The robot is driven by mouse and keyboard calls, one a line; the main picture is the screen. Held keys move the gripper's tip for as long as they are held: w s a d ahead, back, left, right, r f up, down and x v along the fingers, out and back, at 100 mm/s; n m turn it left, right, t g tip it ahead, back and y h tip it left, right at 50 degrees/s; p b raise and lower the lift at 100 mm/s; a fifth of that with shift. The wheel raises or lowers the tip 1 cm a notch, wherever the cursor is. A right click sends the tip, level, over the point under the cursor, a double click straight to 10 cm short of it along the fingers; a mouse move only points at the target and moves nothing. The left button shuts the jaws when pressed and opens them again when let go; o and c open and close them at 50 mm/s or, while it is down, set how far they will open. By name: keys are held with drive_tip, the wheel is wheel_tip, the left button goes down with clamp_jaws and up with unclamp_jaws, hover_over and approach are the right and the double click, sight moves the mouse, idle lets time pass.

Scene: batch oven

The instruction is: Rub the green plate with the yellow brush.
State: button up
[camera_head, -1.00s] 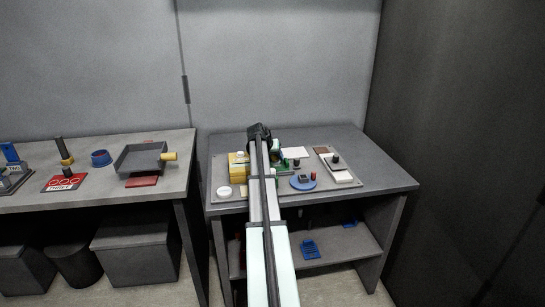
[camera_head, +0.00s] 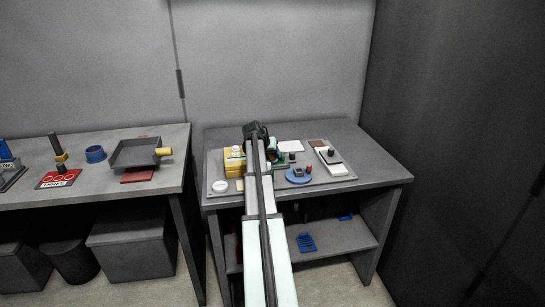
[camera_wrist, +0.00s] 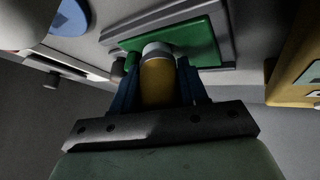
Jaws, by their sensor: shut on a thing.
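My gripper (camera_wrist: 158,62) is shut on the yellow brush (camera_wrist: 158,84), with a blue finger on each side of its yellow handle. The brush's pale grey end points at the green plate (camera_wrist: 206,40), which lies in a grey frame. The brush end overlaps the plate in the wrist view; I cannot tell whether it touches. In the head view my gripper (camera_head: 270,152) is over the middle of the board on the right table, and my arm hides most of the plate and brush.
A yellow box (camera_head: 233,164) stands left of my gripper. A blue round dish (camera_head: 298,175) with a dark block is at the right front. A white block with a dark knob (camera_head: 332,164) lies farther right. The right table's right side is bare.

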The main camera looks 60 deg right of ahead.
drive_tip(key=w+d, duration=0.3)
drive_tip(key=shift+w+d, duration=0.2)
drive_tip(key=shift+d, duration=0.1)
wheel_tip(320, 180, up, 8)
idle(0.6)
drive_tip(key=shift+a, duration=0.1)
